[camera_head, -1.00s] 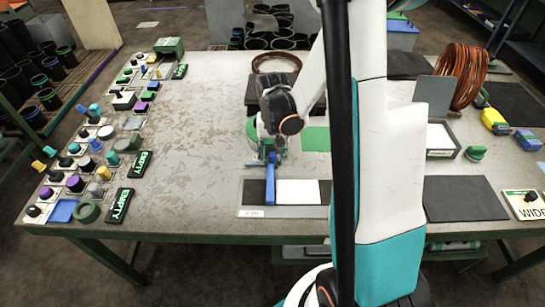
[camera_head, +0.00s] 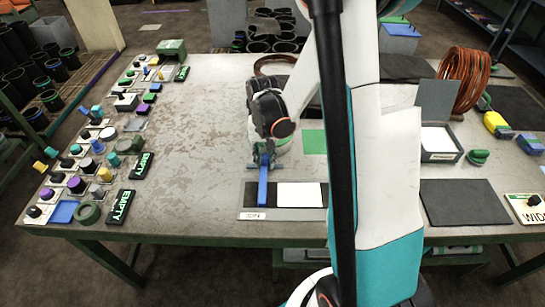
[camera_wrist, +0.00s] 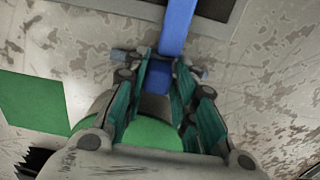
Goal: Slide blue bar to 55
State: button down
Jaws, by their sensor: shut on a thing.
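The blue bar (camera_head: 263,187) stands upright in the picture across a dark panel (camera_head: 252,194), near its left end. A narrow dark gap separates the bar from a white rectangle (camera_head: 300,195) on the panel. My gripper (camera_head: 264,157) is shut on the far end of the bar, beyond the panel's far edge. In the wrist view, the fingers (camera_wrist: 160,72) close around the bar's blue end, and the bar (camera_wrist: 179,28) runs up past them. A small white label (camera_head: 252,216) is at the panel's near left; its digits are too small to read surely.
A green square (camera_head: 314,141) lies right of my gripper. Several knobs and switches line the table's left side, near two EMPTY signs (camera_head: 119,207). A dark mat (camera_head: 463,203) and an open grey box (camera_head: 437,143) are at right.

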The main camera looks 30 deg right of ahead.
jog(key=c, duration=1.4)
grip_release()
notch_tip(320, 180, up, 12)
